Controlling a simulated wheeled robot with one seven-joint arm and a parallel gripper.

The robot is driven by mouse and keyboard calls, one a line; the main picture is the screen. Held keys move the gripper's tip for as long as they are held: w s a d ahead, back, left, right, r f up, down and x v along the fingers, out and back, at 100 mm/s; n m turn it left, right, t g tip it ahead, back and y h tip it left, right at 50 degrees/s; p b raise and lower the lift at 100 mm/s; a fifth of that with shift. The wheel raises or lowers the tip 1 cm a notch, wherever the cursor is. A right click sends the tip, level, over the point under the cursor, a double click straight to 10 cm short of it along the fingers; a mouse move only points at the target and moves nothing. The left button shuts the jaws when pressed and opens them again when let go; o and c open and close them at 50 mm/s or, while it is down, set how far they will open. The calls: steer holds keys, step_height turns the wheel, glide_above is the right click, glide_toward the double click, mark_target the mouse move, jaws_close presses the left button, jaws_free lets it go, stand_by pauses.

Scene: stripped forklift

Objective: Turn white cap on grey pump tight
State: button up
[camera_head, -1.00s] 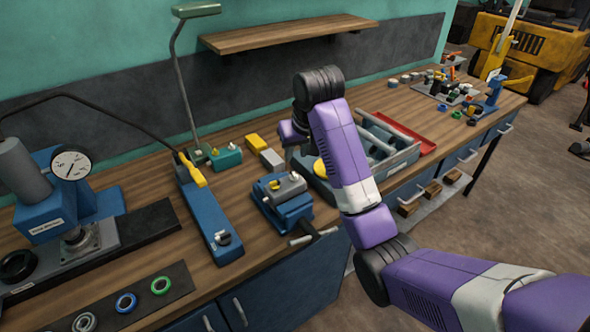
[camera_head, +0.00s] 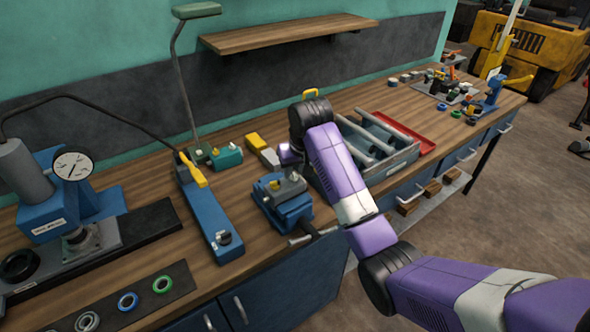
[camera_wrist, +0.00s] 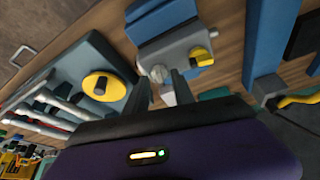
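The grey pump (camera_head: 290,186) sits in a blue vise (camera_head: 292,208) on the bench; the pump also shows in the wrist view (camera_wrist: 175,48). A yellow fitting (camera_wrist: 201,56) with a dark part is on it. The small whitish cap (camera_wrist: 158,73) is on the pump's near side, beside the yellow fitting. My gripper (camera_head: 290,158) is just above the pump. In the wrist view its two dark fingers (camera_wrist: 161,80) are apart, and the cap appears between their tips. I cannot tell whether the fingers reach around it. A pale piece shows lower between the fingers.
Left are a blue torque tool (camera_head: 215,225) and a press with a gauge (camera_head: 72,165). The vise handle protrudes at the bench edge.

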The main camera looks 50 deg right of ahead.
steer(key=shift+c, duration=0.2)
jaws_close()
steer(key=shift+a+m, duration=0.1)
steer(key=shift+m, duration=0.3)
steer(key=shift+w+a+m+g+h, duration=0.15)
steer(key=shift+m+g+h, duration=0.2)
steer(key=shift+m, duration=0.65)
steer(key=m+g+h, duration=0.1)
steer(key=m, duration=0.3)
steer(key=shift+w+a, duration=0.1)
steer(key=shift+w, duration=0.05)
steer(key=m, duration=0.2)
steer(key=m+g, duration=0.1)
steer(key=m, duration=0.1)
steer(key=m+g, duration=0.1)
steer(key=shift+w+m+h+b, duration=0.25)
steer(key=shift+m+b, duration=0.05)
steer(key=shift+m, duration=0.1)
steer(key=shift+w+m+g+b, duration=0.15)
steer(key=shift+m+g+b, duration=0.85)
steer(key=shift+m, duration=1.3)
